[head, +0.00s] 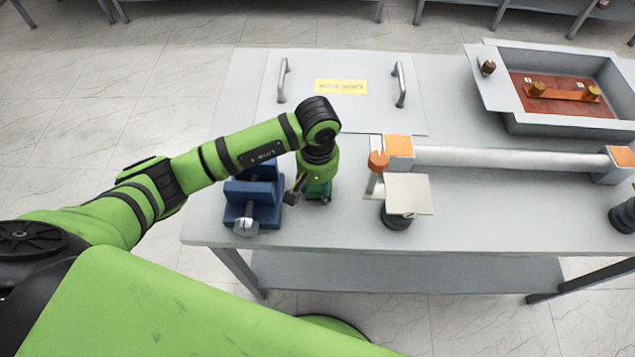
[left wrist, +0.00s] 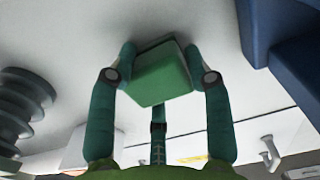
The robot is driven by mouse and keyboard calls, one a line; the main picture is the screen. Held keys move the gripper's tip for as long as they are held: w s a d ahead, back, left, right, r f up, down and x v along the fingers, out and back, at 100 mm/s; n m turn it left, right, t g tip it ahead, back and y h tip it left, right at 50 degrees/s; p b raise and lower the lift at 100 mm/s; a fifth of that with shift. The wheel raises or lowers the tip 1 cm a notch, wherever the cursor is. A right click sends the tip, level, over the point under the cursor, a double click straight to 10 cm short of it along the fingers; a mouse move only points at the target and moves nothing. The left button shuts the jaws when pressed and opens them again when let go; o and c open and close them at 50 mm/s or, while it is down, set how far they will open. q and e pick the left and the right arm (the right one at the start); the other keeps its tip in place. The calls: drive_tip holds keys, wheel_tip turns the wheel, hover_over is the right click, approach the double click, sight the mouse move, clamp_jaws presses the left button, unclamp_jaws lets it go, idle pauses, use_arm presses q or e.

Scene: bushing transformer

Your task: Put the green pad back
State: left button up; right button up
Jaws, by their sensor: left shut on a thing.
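The green pad (left wrist: 161,78) is a small block between the two fingers of my left gripper (left wrist: 160,58) in the left wrist view. The fingers are shut on it from both sides. In the head view my left gripper (head: 312,192) points down just above or at the table, right beside the blue vise-like fixture (head: 262,190). The pad is mostly hidden there by the gripper. I cannot tell whether the pad touches the table. My right gripper is not in view.
A black ribbed insulator (head: 395,217) with a pale square plate (head: 409,194) stands to the right of the gripper. A long bar with orange ends (head: 500,158) lies farther right. A grey open box (head: 560,122) is at the back right. The table front (head: 330,232) is clear.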

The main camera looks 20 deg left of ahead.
use_arm(q)
drive_tip(key=shift+f, duration=0.15)
drive_tip(key=o, duration=1)
drive_tip(key=shift+r, duration=0.3)
wheel_tip(320, 180, up, 10)
drive_tip(key=b, duration=0.3)
drive_tip(key=shift+r+b, duration=0.25)
drive_tip(key=shift+b, duration=0.15)
drive_tip(key=shift+r, duration=0.65)
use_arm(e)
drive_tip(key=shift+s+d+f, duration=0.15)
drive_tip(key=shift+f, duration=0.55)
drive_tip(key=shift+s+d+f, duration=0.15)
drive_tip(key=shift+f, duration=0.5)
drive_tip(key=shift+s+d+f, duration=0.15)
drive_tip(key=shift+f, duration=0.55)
